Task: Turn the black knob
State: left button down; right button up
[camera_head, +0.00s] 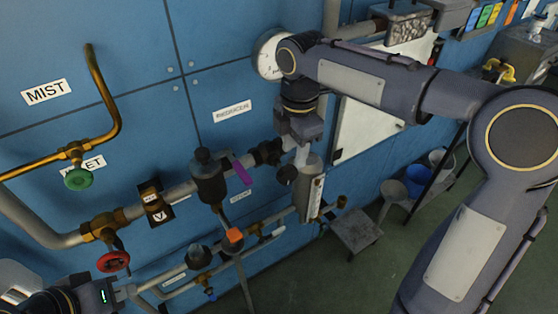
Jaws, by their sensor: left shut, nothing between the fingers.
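A round black knob (287,175) sits at the left of a pale cylinder with a label plate (315,196), on the pipework of the blue wall. My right gripper (301,156) points down from above, just over the cylinder's top and close to the knob; its fingertips are small and partly merge with the fittings, so I cannot tell if they touch. Other dark round parts are a black-topped regulator body (209,178) and a dark dome (199,256) on the lower pipe. My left gripper (128,292) is shut and empty at the lower left, beside the lower pipes.
A red handwheel (114,262) is just above my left gripper. A green handwheel (78,179) hangs on the copper pipe. A purple lever (241,172) and an orange-topped fitting (234,237) stick out.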

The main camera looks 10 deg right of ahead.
aim_at(289, 167)
jog(key=shift+w+a+r+n, duration=0.3)
jog(key=shift+a+r, duration=0.15)
jog(key=shift+r, duration=0.05)
jog(key=shift+a+f, duration=0.15)
jog(key=shift+f, duration=0.15)
notch_tip(289, 167, down, 7)
jog(key=shift+f, duration=0.2)
